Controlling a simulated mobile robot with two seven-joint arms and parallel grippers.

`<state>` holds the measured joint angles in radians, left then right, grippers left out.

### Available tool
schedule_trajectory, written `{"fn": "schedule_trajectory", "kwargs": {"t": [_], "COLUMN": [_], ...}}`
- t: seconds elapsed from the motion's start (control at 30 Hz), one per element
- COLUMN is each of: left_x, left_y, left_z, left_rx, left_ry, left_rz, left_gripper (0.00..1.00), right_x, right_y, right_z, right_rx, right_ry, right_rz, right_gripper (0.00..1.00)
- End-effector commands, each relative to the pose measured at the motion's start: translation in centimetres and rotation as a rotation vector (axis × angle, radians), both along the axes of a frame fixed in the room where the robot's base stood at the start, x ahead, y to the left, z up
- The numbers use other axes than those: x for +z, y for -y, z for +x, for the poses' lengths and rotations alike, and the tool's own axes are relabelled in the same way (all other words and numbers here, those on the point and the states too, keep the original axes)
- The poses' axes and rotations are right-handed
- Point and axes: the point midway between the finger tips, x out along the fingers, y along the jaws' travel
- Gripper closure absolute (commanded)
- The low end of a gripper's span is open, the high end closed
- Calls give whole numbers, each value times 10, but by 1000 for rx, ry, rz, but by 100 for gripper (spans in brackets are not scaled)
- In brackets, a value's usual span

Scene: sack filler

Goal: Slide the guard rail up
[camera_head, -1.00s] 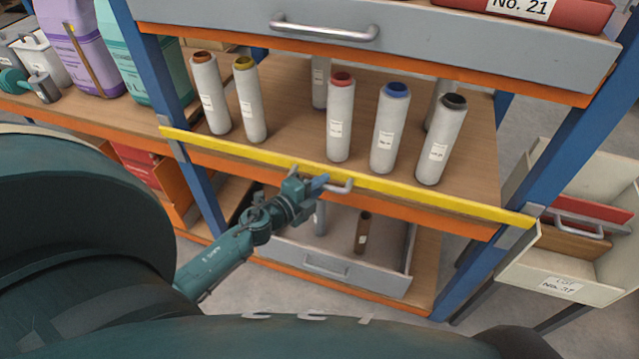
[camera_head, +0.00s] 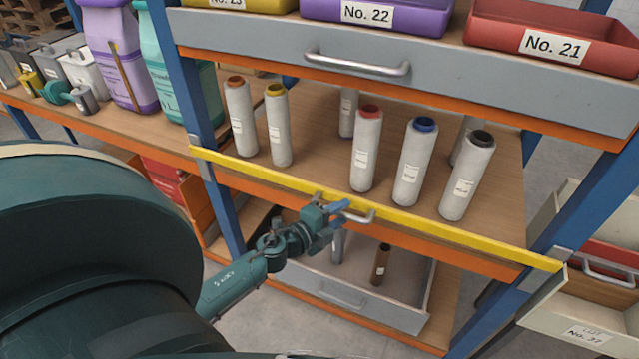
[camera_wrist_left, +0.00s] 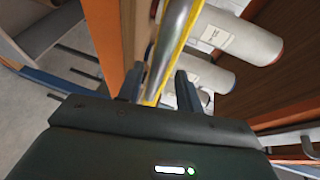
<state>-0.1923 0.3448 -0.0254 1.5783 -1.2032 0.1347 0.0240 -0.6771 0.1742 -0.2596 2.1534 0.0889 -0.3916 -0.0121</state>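The yellow guard rail (camera_head: 450,231) runs across the front of the bottle shelf, low at the shelf edge, below the bottles' upper parts. Its grey handle (camera_head: 362,218) stands out near the rail's middle. My left gripper (camera_head: 335,210) is at the left part of this handle. In the left wrist view, the silver handle bar (camera_wrist_left: 177,35) passes between my left fingers (camera_wrist_left: 158,90), with the yellow rail beside it. The fingers stand apart with a visible gap around the bar, so the gripper looks open. My right gripper is not in view.
White bottles with coloured caps, including a blue one (camera_head: 414,165), stand behind the rail. A grey drawer (camera_head: 370,62) is above, with labelled bins over it. Below is an open grey drawer (camera_head: 345,294). A blue post (camera_head: 588,190) stands at right.

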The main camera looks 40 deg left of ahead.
Motion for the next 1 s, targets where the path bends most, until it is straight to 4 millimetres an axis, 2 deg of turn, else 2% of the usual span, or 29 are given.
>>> {"fn": "schedule_trajectory", "kwargs": {"t": [0.3,0.5,0.7,1.0], "left_x": [11,18,23,24], "left_y": [-11,-17,-19,-20], "left_z": [-66,-99,-115,-117], "left_rx": [1,1,0,0], "left_ry": [-3,-1,1,2], "left_rz": [1,0,1,1], "left_gripper": [64,64,64,64], "right_x": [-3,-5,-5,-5], "right_y": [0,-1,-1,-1], "right_z": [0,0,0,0], "right_rx": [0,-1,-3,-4], "right_ry": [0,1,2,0], "right_rz": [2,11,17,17], "right_gripper": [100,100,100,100]}}
